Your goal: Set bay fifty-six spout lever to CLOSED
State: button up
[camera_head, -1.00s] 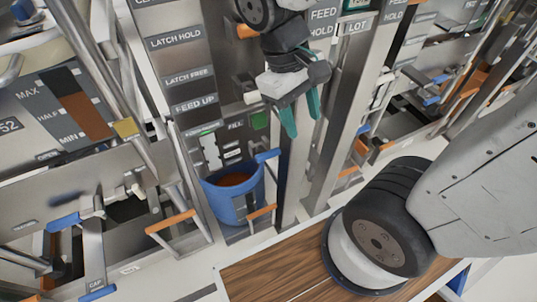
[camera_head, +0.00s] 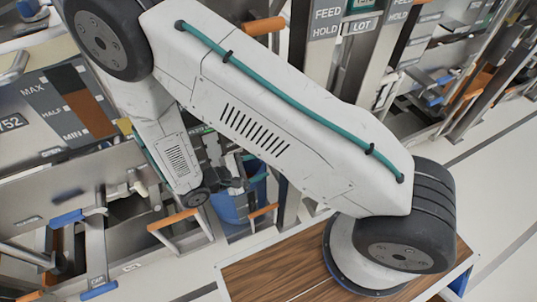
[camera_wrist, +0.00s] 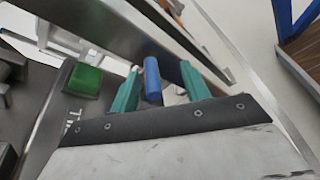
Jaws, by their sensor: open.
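In the wrist view my gripper (camera_wrist: 158,88) is open, its two teal fingers on either side of a blue lever handle (camera_wrist: 152,72). The handle stands between the fingers; I cannot tell if either touches it. A green block (camera_wrist: 85,80) sits left of the fingers on a dark panel with partly readable white lettering. In the head view my arm hides most of the gripper and the lever. A blue bin (camera_head: 228,209) shows partly below my wrist. No bay number fifty-six is readable.
An orange-topped handle (camera_head: 174,220) stands left of the bin, and another orange bar (camera_head: 263,211) is at its right. A blue-handled lever (camera_head: 66,219) is at the lower left. Metal posts and panels crowd the bay. Open floor (camera_head: 490,190) lies at the right.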

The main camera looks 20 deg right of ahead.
aim_at(261, 159)
jog(key=w+f+t, duration=0.1)
jog(key=w+a+f+t, duration=0.1)
jog(key=shift+w, duration=0.35)
jog(key=shift+w+d, duration=0.15)
jog(key=shift+w, duration=0.05)
jog(key=x, duration=0.7)
jog(key=shift+w+d, duration=0.1)
jog(key=shift+d, duration=0.05)
grip_shut()
jog(key=shift+f, duration=0.1)
